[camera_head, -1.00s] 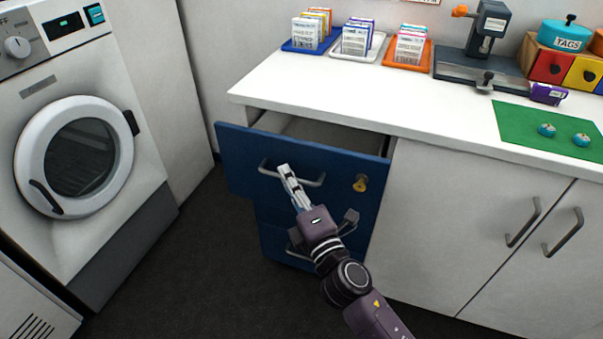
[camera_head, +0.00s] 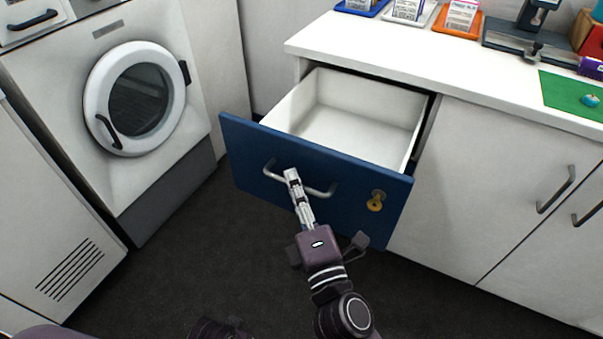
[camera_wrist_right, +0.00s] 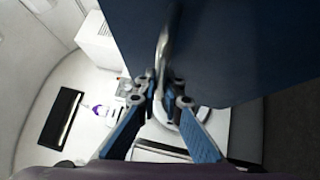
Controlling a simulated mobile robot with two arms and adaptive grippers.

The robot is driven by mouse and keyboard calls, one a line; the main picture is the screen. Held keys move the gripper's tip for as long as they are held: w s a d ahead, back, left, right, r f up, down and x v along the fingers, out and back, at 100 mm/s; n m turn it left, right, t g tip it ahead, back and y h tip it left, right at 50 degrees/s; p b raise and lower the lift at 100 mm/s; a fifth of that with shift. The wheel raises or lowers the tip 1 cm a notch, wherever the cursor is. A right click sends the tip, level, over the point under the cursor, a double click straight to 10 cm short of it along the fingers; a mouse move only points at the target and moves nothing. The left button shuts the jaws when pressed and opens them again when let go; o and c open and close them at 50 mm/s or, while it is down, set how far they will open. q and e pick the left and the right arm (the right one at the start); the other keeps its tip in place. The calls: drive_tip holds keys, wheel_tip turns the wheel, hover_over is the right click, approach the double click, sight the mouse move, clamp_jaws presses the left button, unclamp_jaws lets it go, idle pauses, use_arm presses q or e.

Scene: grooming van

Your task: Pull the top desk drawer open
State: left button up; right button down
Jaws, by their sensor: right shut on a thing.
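The top desk drawer (camera_head: 255,152) has a blue front and a white inside, and it stands well out from the desk. The visible inside is empty. Its grey bar handle (camera_head: 322,191) runs across the front. My right gripper (camera_head: 292,177) is shut on this handle near its middle. In the right wrist view the fingers of my right gripper (camera_wrist_right: 161,92) close around the handle (camera_wrist_right: 164,48), beside the dark blue drawer front (camera_wrist_right: 220,50). A brass lock with a key (camera_head: 376,201) sits right of the handle.
The white desktop (camera_head: 400,62) carries trays of cards and a green mat (camera_head: 570,92). White cupboard doors (camera_head: 490,175) with grey handles stand right of the drawer. A front-loading washer or dryer (camera_head: 140,100) stands to the left. Dark floor (camera_head: 190,255) is clear in front.

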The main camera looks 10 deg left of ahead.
drive_tip(key=shift+s+a+f, duration=0.1)
drive_tip(key=shift+s, duration=0.2)
drive_tip(key=c, duration=2.1)
unclamp_jaws()
drive_tip(key=shift+v, duration=5.95)
